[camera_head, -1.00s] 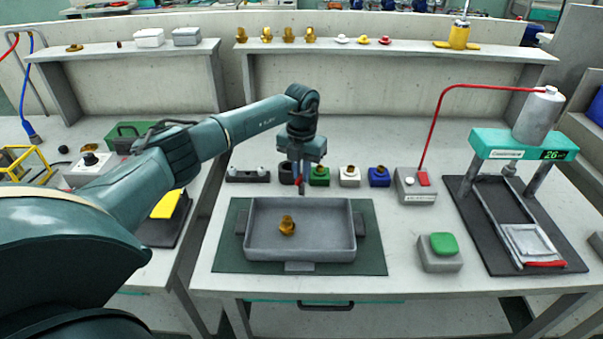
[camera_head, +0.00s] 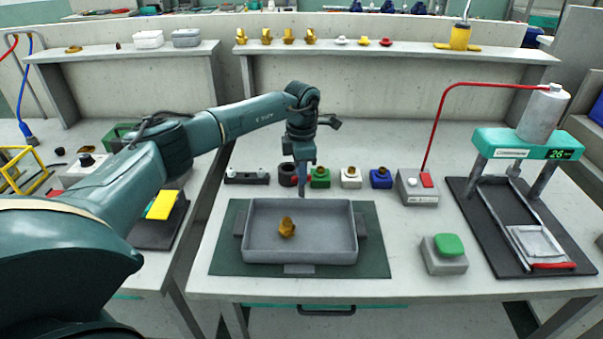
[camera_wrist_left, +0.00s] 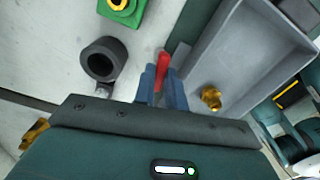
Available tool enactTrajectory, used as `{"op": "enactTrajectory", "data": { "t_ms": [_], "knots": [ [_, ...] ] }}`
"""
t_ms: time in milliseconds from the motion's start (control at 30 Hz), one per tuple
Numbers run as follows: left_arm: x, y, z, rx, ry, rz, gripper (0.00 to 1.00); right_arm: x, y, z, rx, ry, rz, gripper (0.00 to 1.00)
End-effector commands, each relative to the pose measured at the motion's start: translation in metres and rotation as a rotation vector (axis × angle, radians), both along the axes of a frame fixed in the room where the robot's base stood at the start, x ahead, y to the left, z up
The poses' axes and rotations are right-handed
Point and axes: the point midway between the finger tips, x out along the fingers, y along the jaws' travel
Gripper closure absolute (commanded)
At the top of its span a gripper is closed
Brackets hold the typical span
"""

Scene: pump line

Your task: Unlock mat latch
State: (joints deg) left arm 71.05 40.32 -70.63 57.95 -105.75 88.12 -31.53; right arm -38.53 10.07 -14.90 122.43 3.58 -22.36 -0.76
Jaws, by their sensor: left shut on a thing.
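My left gripper (camera_head: 303,192) points down at the back edge of the grey tray (camera_head: 320,257), which sits on a dark green mat (camera_head: 372,265). In the left wrist view its two blue fingers (camera_wrist_left: 161,82) are shut on a red lever (camera_wrist_left: 163,62), which I take for the mat latch. The lever sticks out past the fingertips, close to the tray wall (camera_wrist_left: 215,60). The latch's base is hidden by the fingers. In the head view the gripper hides most of the lever. My right gripper is not in view.
A brass fitting (camera_head: 287,227) is in the tray. Behind the tray stand a dark ring (camera_head: 287,180) and green (camera_head: 319,181), white (camera_head: 350,181) and blue (camera_head: 380,181) blocks. A green button box (camera_head: 445,262) and a press (camera_head: 520,145) are to the right.

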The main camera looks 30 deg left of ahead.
Motion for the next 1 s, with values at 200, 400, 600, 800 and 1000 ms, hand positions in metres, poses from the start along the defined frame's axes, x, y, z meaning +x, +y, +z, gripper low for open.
{"op": "enactTrajectory", "data": {
  "t_ms": [200, 400, 600, 800, 1000],
  "knots": [
    [0.0008, 0.0000, 0.0008, -0.001, -0.003, -0.125, 1.00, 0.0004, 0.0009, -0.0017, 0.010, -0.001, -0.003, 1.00],
    [0.0009, -0.0001, 0.0013, -0.001, -0.005, -0.190, 1.00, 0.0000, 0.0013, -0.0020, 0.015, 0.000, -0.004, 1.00],
    [0.0011, -0.0001, 0.0017, -0.001, -0.005, -0.216, 1.00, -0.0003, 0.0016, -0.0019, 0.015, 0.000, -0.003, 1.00],
    [0.0010, -0.0002, 0.0018, -0.001, -0.005, -0.219, 1.00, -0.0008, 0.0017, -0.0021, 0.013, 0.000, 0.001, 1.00],
    [0.0011, -0.0002, 0.0018, -0.001, -0.005, -0.219, 0.85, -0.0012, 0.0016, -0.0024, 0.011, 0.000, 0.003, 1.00]
  ]
}}
